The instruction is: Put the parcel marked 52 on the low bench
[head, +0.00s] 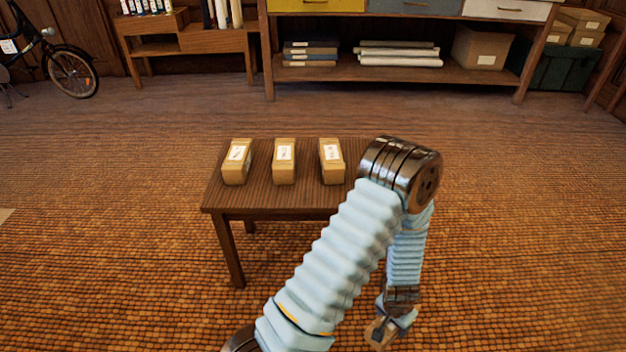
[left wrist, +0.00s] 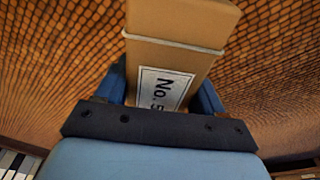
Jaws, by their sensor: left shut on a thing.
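The low bench (head: 307,178) is a small dark wooden table in the middle of the head view. My left gripper (head: 391,322) hangs low to the right of the bench's front, below its top in the picture. It is shut on a brown parcel (head: 376,334), which also shows in the left wrist view (left wrist: 180,35). That parcel has a pale band and a white label (left wrist: 160,88) reading "No. 5"; the rest of the number is hidden by the gripper. My right gripper is not in view.
A left parcel (head: 236,164), a middle parcel (head: 284,163) and a right parcel (head: 331,163) stand on the bench, their labels too small to read. My left arm covers the bench's right end. A shelf unit (head: 400,72) stands behind, with open floor between.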

